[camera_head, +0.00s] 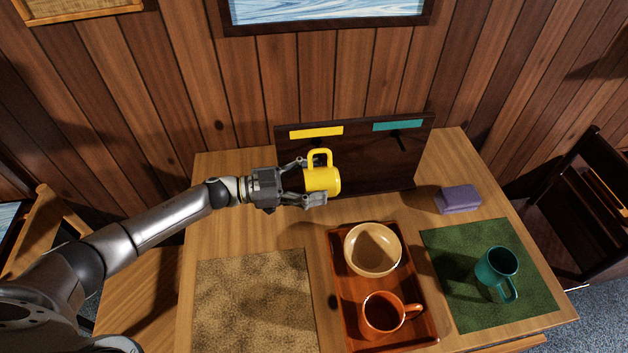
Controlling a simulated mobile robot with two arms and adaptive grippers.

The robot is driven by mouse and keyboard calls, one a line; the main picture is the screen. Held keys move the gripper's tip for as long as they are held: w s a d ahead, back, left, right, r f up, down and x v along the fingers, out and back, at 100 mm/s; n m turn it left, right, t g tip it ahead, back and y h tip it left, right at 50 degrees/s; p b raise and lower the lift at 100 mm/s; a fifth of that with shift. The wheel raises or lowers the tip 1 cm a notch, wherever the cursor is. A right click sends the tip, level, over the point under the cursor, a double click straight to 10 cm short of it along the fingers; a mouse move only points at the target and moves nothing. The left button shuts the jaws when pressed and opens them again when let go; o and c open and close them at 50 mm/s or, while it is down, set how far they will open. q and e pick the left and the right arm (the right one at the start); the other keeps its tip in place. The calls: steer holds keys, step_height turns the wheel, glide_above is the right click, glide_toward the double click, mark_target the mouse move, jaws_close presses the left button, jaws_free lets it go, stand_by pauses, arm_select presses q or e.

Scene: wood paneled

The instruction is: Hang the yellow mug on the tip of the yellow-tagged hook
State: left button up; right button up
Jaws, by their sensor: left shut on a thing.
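The yellow mug (326,181) is held above the table in front of the dark hook board (374,170). Its handle points up and away toward the board. My left gripper (313,181) reaches in from the left and is shut on the mug, one finger on each side of its body. A yellow tag (317,131) is on the board's upper left and a teal tag (397,125) on its upper right. A dark hook (397,138) shows faintly below the teal tag. The hook below the yellow tag is hard to make out behind the mug and gripper. My right gripper is out of view.
A red-brown tray (345,320) holds a tan bowl (372,249) and an orange mug (385,314). A teal mug (496,268) stands on a green mat (450,245). A purple sponge (458,199) lies at right. A tan mat (255,300) is bare.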

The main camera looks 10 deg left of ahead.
arm_select(q)
steer(key=o, duration=1.2)
steer(key=shift+f, duration=0.1)
steer(key=shift+v, duration=4.05)
